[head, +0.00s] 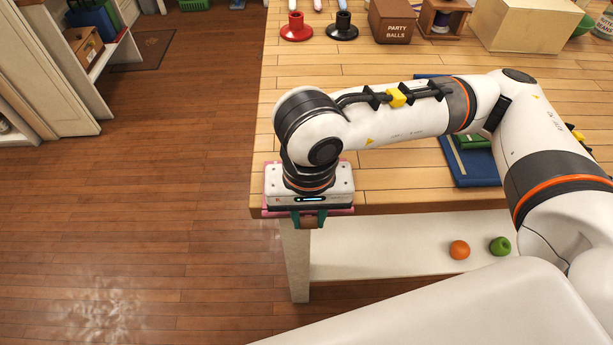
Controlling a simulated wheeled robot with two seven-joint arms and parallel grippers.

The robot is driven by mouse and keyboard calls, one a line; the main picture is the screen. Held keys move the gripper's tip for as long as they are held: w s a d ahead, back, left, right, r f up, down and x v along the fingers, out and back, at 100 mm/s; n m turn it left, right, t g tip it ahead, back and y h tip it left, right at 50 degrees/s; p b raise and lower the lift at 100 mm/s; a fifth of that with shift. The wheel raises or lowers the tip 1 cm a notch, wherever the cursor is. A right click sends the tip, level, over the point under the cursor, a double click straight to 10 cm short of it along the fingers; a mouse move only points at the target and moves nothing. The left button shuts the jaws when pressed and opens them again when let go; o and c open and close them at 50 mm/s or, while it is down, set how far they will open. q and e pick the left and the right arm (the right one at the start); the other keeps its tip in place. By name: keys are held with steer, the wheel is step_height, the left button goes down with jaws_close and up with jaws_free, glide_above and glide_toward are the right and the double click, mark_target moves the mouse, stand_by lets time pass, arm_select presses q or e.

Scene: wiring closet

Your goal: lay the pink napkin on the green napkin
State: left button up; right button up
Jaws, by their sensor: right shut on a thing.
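My right gripper (309,217) points down at the table's front left corner. Its white body hides most of what is below it. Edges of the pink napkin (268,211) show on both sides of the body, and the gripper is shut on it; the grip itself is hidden. Small teal and brown parts show just below the gripper body, and I cannot tell what they belong to. I cannot make out the green napkin for certain. My left gripper is not in view.
On the wooden table (385,193), a blue book (478,172) lies under my right arm. A red stand (296,27), a black stand (342,27) and a party balls box (391,20) are at the back. An orange (459,250) and a green apple (500,246) sit on the lower shelf.

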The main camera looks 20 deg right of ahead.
steer(key=shift+s+a+b, duration=0.25)
steer(key=shift+s+b, duration=0.05)
steer(key=shift+s, duration=0.45)
steer(key=shift+s+a+b, duration=0.2)
steer(key=shift+s+b, duration=0.05)
steer(key=shift+s, duration=0.5)
steer(key=o, duration=0.9)
steer(key=shift+o, duration=0.2)
steer(key=shift+r, duration=0.1)
step_height(320, 180, up, 6)
steer(key=p, duration=0.3)
